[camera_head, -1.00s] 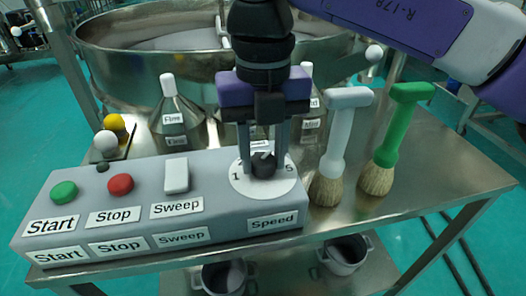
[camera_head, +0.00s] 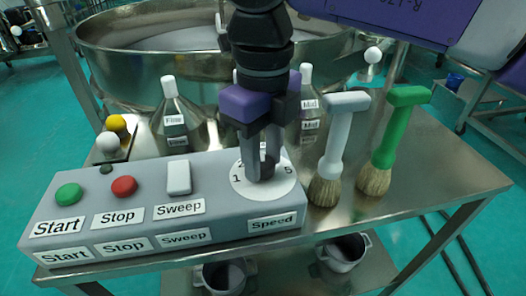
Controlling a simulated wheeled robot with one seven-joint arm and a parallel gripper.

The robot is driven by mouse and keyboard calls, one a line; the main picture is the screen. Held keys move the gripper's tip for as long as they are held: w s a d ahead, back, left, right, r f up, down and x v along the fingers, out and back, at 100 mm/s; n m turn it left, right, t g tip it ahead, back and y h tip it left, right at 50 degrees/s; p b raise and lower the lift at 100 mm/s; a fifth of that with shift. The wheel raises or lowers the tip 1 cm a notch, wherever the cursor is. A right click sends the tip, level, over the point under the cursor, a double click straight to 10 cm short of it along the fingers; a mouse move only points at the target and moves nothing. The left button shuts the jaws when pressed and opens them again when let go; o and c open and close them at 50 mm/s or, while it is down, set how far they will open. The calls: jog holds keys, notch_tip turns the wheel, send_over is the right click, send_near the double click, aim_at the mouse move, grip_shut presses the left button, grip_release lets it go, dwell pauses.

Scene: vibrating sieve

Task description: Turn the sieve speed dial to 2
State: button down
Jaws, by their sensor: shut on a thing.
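The speed dial is a dark knob (camera_head: 267,166) on a round white scale plate (camera_head: 240,190) at the right end of the grey control box (camera_head: 150,212). The digits 1, 2 and 5 show on the plate; the others are hidden by my gripper. My gripper (camera_head: 262,172) points down over the plate, its fingers shut on the knob. Its body is turned at an angle to the box. Where the knob's mark points cannot be seen. A "Speed" label (camera_head: 272,222) is on the box in front of the dial.
The box also bears a green Start button (camera_head: 68,194), a red Stop button (camera_head: 124,187) and a white Sweep switch (camera_head: 179,177). A white brush (camera_head: 341,135) and a green brush (camera_head: 397,130) stand close right of the dial. Labelled metal bottles (camera_head: 178,125) and the sieve (camera_head: 120,65) are behind.

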aim_at(263, 161)
jog(key=n+p, duration=0.1)
jog(key=n, duration=0.4)
jog(key=shift+r+n, duration=0.1)
jog(key=shift+n, duration=0.2)
jog(key=shift+n+p, duration=0.45)
jog(key=shift+n, duration=1.75)
jog(key=c, duration=0.9)
grip_release()
notch_tip(263, 161, up, 8)
jog(key=shift+f, duration=0.15)
